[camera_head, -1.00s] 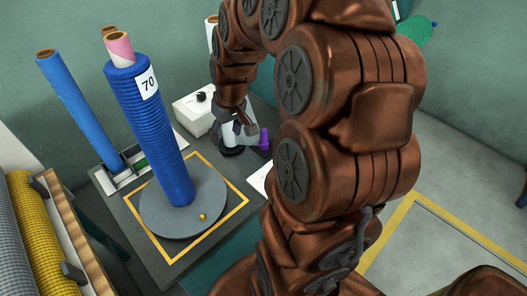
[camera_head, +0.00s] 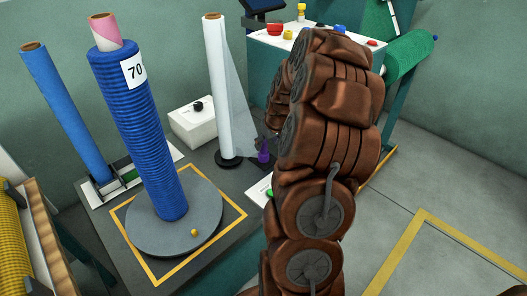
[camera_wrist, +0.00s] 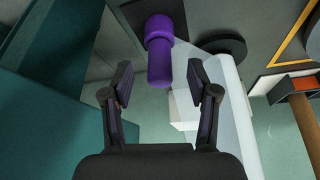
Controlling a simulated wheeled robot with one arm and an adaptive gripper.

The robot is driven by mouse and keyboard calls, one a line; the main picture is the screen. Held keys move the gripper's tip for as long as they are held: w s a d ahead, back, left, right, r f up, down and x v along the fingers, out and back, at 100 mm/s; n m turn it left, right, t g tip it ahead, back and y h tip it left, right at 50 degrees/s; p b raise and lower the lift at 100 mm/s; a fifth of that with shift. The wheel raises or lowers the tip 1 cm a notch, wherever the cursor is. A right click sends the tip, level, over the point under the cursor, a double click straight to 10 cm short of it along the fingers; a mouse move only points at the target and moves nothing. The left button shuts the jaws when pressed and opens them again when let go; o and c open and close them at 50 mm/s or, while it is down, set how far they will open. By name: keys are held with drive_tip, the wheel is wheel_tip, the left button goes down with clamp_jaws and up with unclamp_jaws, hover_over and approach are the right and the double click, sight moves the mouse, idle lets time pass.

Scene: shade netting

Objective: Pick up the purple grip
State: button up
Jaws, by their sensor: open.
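The purple grip (camera_wrist: 159,50) shows in the wrist view at the upper middle, ahead of my gripper (camera_wrist: 160,80) and in line with the gap between its fingers. My gripper is open, with nothing held; its fingertips stand on either side of the grip's lower end as pictured, and I cannot tell how far apart in depth. In the head view the purple grip (camera_head: 263,152) stands beside the base of the white film roll, near the table's right side. My arm hides most of the gripper there.
A white film roll (camera_head: 217,85) stands close beside the grip. A blue roll labelled 70 (camera_head: 138,130) stands on a grey turntable (camera_head: 147,238). A white box (camera_head: 194,125) is behind. A green machine (camera_head: 262,66) stands at the back, behind my arm.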

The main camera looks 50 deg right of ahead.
sight(264, 147)
drive_tip(key=shift+w+x, duration=0.15)
drive_tip(key=shift+x, duration=1.15)
drive_tip(key=shift+w+x, duration=0.15)
drive_tip(key=shift+x, duration=1.15)
drive_tip(key=shift+d+r, duration=0.1)
drive_tip(key=shift+r, duration=0.05)
clamp_jaws()
wheel_tip(264, 147, up, 10)
drive_tip(key=shift+d+f, duration=0.1)
drive_tip(key=shift+f, duration=0.15)
drive_tip(key=shift+r, duration=0.25)
